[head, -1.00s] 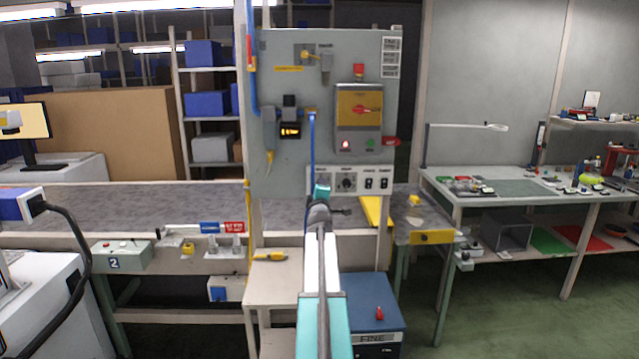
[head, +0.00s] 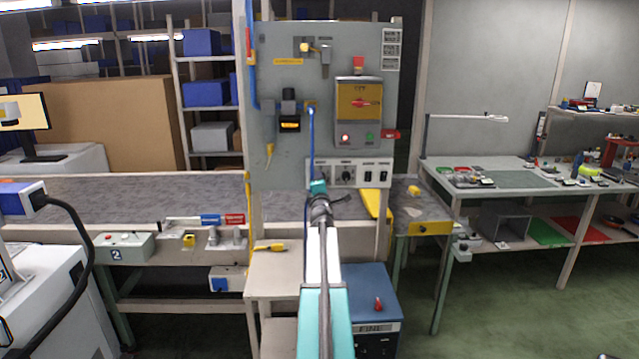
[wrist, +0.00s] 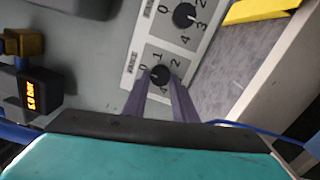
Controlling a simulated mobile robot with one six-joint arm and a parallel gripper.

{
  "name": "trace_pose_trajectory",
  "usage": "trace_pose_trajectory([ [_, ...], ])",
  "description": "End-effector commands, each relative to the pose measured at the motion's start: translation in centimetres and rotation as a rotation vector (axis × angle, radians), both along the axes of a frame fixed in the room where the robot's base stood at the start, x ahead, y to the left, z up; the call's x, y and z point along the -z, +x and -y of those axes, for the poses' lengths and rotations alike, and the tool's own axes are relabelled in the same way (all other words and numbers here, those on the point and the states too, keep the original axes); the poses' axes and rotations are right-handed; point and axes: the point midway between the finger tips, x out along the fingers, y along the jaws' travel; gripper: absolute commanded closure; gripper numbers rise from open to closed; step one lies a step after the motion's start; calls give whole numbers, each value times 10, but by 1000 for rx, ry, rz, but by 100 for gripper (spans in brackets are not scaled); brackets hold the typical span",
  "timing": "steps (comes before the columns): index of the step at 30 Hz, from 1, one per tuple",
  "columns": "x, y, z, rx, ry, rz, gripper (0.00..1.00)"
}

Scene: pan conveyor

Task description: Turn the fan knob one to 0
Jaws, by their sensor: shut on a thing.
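Fan knob one (wrist: 160,75) is a round black knob on a pale plate with digits around it, seen in the wrist view. My gripper (wrist: 160,83) has its two grey fingers on either side of this knob, shut on it.
An orange-lit display (wrist: 43,92) and a brown block (wrist: 25,42) stick out left of the knobs. A blue cable (head: 311,140) hangs down the grey panel (head: 285,165) beside my gripper. Two black switches (head: 376,176) sit right. A yellow piece (head: 375,202) lies below.

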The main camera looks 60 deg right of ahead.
Motion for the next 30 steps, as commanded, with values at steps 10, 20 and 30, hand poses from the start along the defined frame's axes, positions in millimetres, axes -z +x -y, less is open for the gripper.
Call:
trace_pose_trajectory([
  [10,-3,-2,3,5,-2,1,58],
  [20,-1,-1,0,2,1,0,56],
  [30,0,-8,-11,2,1,0,56],
])
